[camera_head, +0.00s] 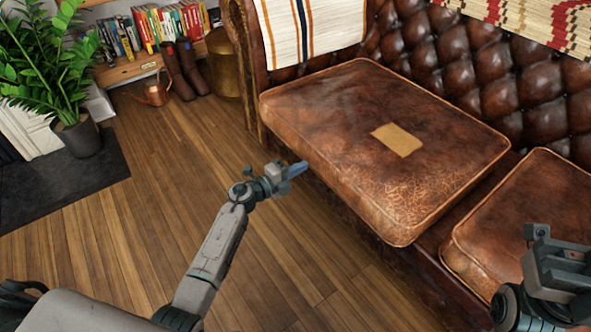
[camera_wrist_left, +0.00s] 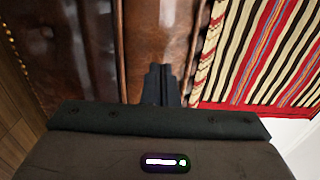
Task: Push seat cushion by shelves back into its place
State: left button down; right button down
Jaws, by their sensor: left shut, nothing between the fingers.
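The seat cushion by the shelves (camera_head: 350,130) is brown worn leather with a tan patch on top. It lies on the dark tufted leather sofa, its front corner near the seat's front edge. A strip of dark seat shows between it and the second cushion (camera_head: 535,215). My left gripper (camera_head: 300,168) is shut and empty, close to the cushion's front side; I cannot tell whether it touches. In the left wrist view its fingers (camera_wrist_left: 161,84) are together before brown leather. My right gripper (camera_head: 562,255) is at lower right, over the second cushion; its finger opening is unclear.
The tufted backrest (camera_head: 460,65) stands behind the cushions, with a striped throw (camera_head: 310,28) at the left. Shelves with books (camera_head: 165,25), boots (camera_head: 185,70), a copper watering can (camera_head: 156,92) and a potted plant (camera_head: 75,135) stand at left. The wooden floor (camera_head: 150,190) is clear.

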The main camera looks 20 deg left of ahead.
pick_arm(q)
jog(key=shift+x, duration=1.05)
jog(key=shift+w+d+r, duration=0.1)
jog(key=shift+w+d, duration=0.05)
jog(key=shift+w, duration=0.1)
jog(key=shift+s, duration=0.1)
jog(key=shift+s+a+p, duration=0.4)
jog(key=shift+s+p, duration=0.05)
jog(key=shift+s, duration=0.05)
jog(key=shift+p+v, duration=0.35)
jog(key=shift+v, duration=0.65)
jog(key=shift+a, duration=0.1)
jog(key=p+v, duration=0.2)
jog(key=v, duration=1.2)
jog(key=shift+p, duration=0.3)
